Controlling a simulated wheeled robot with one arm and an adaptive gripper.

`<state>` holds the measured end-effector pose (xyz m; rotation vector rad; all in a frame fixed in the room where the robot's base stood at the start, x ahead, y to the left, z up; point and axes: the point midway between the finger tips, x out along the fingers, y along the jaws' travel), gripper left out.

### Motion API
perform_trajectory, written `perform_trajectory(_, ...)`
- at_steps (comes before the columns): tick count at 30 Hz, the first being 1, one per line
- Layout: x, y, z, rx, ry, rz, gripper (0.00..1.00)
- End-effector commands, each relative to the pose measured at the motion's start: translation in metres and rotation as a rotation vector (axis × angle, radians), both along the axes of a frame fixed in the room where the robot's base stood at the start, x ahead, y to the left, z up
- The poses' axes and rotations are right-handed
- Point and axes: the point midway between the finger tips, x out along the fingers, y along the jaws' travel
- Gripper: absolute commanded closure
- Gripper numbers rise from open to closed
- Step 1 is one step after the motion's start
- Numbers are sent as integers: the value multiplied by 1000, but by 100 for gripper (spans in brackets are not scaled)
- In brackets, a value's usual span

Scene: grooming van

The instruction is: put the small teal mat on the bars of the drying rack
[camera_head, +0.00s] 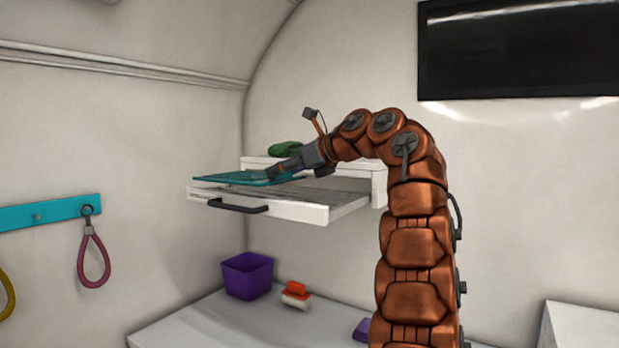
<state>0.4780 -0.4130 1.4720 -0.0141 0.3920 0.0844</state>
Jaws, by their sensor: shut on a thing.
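The small teal mat (240,177) is flat and level at the left end of my gripper (279,172). My gripper is shut on the mat's right edge. The mat is over the left part of an open white pull-out drawer unit (310,213) with grey bars or slats (300,193), which looks like the drying rack. I cannot tell whether the mat touches the bars or hangs just above them. The mat and my gripper hide part of the bars.
A green object (286,149) lies on top of the white cabinet. Below, a purple bin (247,275) and a red and white brush (296,295) stand on the counter (215,325). A teal hook rail (45,213) with loops (94,262) is at left. A dark screen (520,50) hangs at right.

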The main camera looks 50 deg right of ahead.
Motion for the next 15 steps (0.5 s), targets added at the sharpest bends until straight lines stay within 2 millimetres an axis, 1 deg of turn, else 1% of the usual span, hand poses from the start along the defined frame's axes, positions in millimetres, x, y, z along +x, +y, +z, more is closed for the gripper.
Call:
perform_trajectory(1, -2, -9, 5, 1, -1, 0, 66)
perform_trajectory(9, -11, -50, 1, -1, -2, 0, 66)
perform_trajectory(12, -13, -61, -2, 0, -1, 0, 66)
perform_trajectory(15, -14, -67, -4, 0, -1, 0, 66)
